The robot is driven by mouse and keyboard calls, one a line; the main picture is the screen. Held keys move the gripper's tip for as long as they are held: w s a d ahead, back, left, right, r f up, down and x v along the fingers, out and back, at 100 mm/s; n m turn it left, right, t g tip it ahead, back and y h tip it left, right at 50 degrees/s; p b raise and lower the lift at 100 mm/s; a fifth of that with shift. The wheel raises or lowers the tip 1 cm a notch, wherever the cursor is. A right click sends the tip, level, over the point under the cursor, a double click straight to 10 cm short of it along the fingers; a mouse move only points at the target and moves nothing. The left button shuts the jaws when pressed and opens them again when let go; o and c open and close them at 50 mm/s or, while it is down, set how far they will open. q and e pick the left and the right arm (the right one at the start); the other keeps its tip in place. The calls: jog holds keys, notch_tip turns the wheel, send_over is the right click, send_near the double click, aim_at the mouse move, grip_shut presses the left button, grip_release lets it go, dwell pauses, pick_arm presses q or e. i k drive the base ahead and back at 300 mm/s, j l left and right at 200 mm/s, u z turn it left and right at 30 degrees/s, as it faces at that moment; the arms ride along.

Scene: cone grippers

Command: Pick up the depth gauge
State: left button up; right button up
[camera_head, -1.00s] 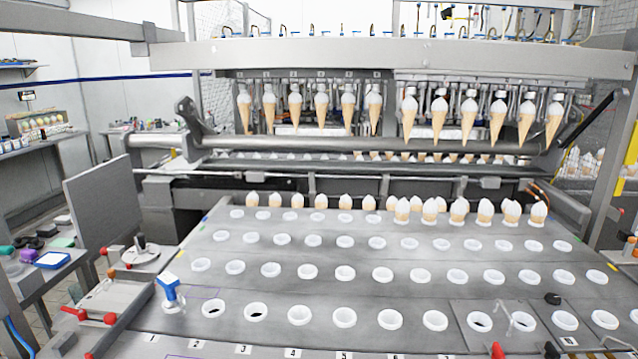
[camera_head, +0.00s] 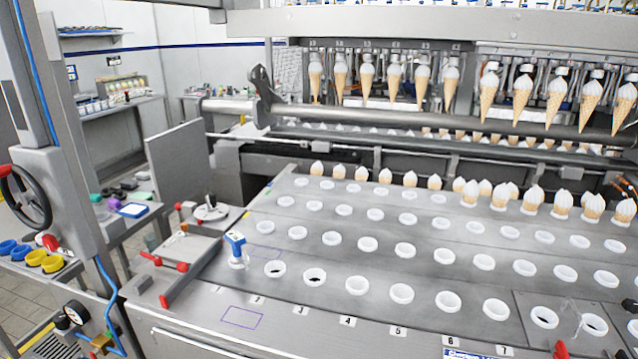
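A small blue-and-white device (camera_head: 236,250), which looks like the depth gauge, stands upright at the left end of the grey hole plate (camera_head: 330,290). Its top is blue and its lower part is white. It stands just left of the front row of white-ringed holes. Neither of my grippers shows in this view, and nothing touches the device.
A purple rectangle outline (camera_head: 242,317) is on the bare front strip near the number labels. A red-handled clamp fixture (camera_head: 180,258) lies left of the device. A grey upright panel (camera_head: 180,175) stands behind it. Ice-cream cones (camera_head: 386,176) fill holes along the back.

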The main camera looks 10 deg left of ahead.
aim_at(234, 238)
jog(key=i+j+u, duration=0.15)
jog(key=u, duration=0.65)
